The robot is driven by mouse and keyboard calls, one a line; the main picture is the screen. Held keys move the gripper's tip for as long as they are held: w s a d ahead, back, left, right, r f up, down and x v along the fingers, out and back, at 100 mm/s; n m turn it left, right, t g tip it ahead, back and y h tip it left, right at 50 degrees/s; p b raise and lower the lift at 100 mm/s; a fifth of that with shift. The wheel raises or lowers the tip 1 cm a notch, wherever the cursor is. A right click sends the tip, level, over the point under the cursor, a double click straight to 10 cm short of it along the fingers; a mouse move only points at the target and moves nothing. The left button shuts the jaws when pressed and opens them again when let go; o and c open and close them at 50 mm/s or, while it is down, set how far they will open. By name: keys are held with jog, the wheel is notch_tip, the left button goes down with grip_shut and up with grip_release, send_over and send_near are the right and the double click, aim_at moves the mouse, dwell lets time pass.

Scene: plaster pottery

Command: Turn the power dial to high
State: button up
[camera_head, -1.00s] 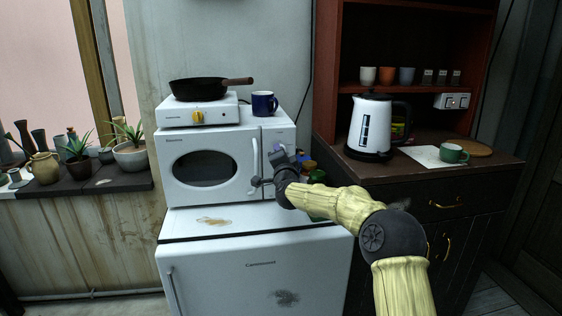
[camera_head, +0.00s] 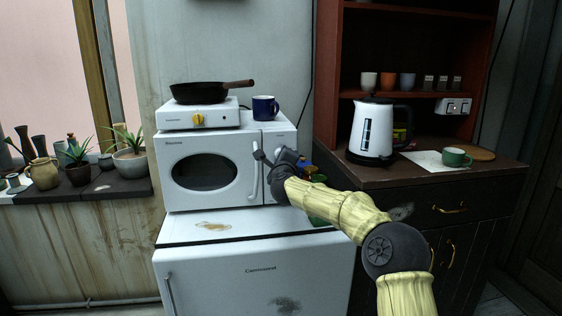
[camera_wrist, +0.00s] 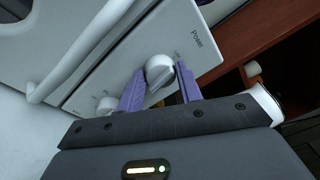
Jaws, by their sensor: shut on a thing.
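The white microwave (camera_head: 165,170) stands on a small white fridge, its door closed. In the wrist view its control panel (camera_wrist: 112,70) is tilted, with the word "Power" near the round white power dial (camera_wrist: 160,72). A second white dial (camera_wrist: 106,104) is lower left on the panel. My gripper (camera_wrist: 158,84) is at the panel with its purple fingers on either side of the power dial, shut on it. In the head view my gripper (camera_head: 276,158) hides most of the panel. The dial's exact setting is too small to read.
The microwave's door handle (camera_wrist: 85,50) runs close beside my gripper. A hot plate (camera_head: 170,119) with a black pan (camera_head: 198,92) and a blue mug (camera_head: 264,107) stand on top of the microwave. A dark cabinet (camera_head: 425,182) with a kettle (camera_head: 372,130) is at the right.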

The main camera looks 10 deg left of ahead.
jog(key=shift+f+m, duration=0.2)
jog(key=shift+m, duration=0.6)
jog(key=o, duration=1)
jog(key=shift+w, duration=0.1)
jog(key=shift+r, duration=0.15)
